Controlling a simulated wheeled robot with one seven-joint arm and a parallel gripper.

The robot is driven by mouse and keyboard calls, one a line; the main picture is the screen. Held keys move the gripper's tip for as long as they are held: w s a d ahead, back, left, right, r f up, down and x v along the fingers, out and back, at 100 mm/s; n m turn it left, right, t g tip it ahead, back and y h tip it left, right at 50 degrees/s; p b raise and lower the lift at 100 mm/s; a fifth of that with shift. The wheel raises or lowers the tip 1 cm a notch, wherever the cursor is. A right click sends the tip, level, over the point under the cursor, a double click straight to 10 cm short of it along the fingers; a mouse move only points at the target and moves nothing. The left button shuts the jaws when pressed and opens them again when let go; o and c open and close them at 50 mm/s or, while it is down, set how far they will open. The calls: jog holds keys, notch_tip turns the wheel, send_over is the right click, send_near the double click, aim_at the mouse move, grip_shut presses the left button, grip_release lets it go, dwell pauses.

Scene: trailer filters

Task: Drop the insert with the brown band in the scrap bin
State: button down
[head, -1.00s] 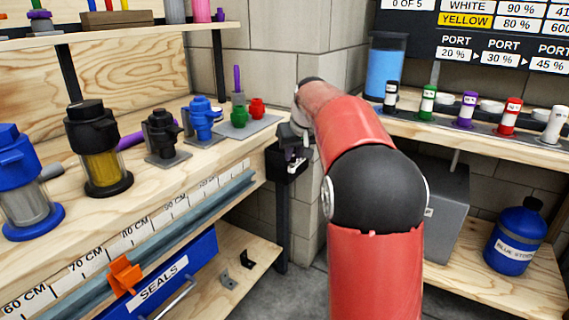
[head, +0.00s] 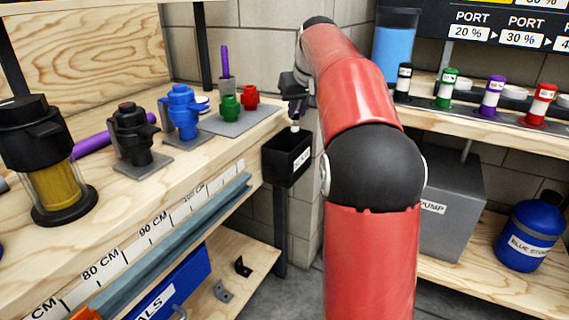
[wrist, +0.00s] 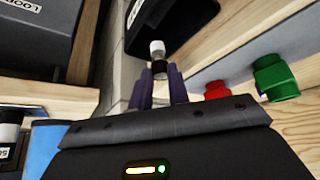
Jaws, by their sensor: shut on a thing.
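My gripper (head: 297,104) is shut on a small insert (head: 295,126), which hangs with its white end down. In the wrist view, the insert (wrist: 157,52) sits between my purple-grey fingertips (wrist: 162,82). It has a white end and a dark band next to the fingers; I cannot tell whether the band is brown or black. The scrap bin (head: 287,163) is a black open box with a white label, at the end of the left bench. The insert is above the bin's opening, near its back edge. The bin also shows in the wrist view (wrist: 186,28).
The left bench (head: 225,150) holds a green fitting (head: 230,106), a red fitting (head: 250,95), a blue housing (head: 183,115) and a black housing (head: 132,135). The right shelf carries several labelled bottles and a blue tank (head: 394,55). A grey pump box (head: 455,195) stands below.

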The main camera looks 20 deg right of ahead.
notch_tip(320, 180, down, 4)
jog(key=b, duration=0.3)
jog(key=shift+f+b, duration=0.1)
jog(key=shift+b, duration=0.2)
jog(key=c, duration=1.3)
grip_release()
jog(key=shift+o, duration=0.2)
jog(key=p, duration=0.2)
send_near(297, 127)
jog(key=shift+w+f, duration=0.15)
jog(key=shift+a, duration=0.1)
